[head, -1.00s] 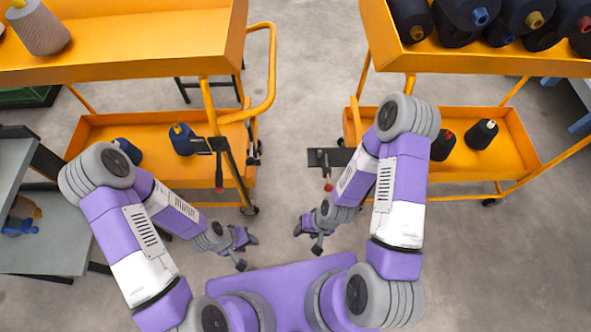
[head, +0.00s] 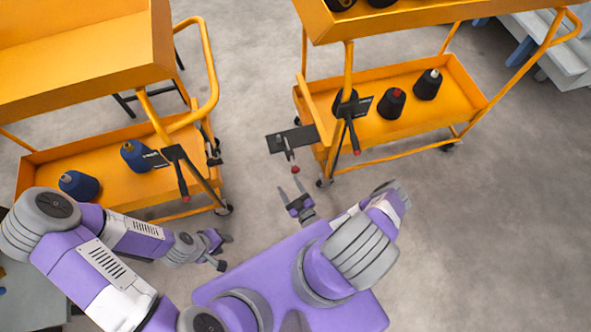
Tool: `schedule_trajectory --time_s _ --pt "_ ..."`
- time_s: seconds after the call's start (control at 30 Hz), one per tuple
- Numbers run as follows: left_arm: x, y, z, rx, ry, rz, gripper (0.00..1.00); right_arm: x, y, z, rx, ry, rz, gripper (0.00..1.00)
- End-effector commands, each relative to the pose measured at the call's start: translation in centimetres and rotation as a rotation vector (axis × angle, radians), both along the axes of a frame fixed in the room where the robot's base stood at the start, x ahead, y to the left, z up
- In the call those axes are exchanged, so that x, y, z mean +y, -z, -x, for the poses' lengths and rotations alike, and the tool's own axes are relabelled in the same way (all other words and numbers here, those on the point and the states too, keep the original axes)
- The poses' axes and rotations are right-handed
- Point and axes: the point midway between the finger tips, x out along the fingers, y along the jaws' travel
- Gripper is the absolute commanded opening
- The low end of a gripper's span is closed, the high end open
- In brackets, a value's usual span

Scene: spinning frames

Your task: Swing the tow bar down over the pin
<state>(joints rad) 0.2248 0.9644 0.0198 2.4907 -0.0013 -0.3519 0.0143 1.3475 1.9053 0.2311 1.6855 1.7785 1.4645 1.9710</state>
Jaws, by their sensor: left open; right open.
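A dark flat plate (head: 275,143) with a small grey upright part, perhaps the pin, juts from the left end of the right cart. A red knob (head: 295,170) shows just below it. Black bars with red ends hang at the left cart (head: 176,160) and the right cart (head: 350,122); I cannot tell which is the tow bar. My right gripper (head: 289,187) is open and empty, its fingers pointing up the picture just short of the red knob. My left gripper (head: 226,252) is open and empty, low beside the left cart.
The orange left cart (head: 110,190) holds blue spools (head: 78,185) on its lower shelf. The orange right cart (head: 450,95) holds dark spools (head: 425,85) on its lower shelf. Bare grey floor (head: 250,70) lies between the carts and at the right.

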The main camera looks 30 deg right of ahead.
Motion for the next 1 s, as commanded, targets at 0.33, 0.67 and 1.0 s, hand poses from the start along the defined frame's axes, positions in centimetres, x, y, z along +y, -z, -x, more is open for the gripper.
schedule_trajectory --time_s 0.33,0.67,1.0 --pt "0.0 0.4 0.0 0.0 0.0 0.0 0.43 -4.6 1.9 -0.6 0.012 0.236 -0.144 0.64" --pt "0.0 1.2 0.0 0.0 0.0 0.0 0.43 -5.6 1.9 -5.2 0.012 0.232 -0.141 0.64" --pt "0.0 1.2 0.0 0.0 0.0 0.0 0.43 -5.8 1.8 -5.9 0.014 0.232 -0.142 0.64"
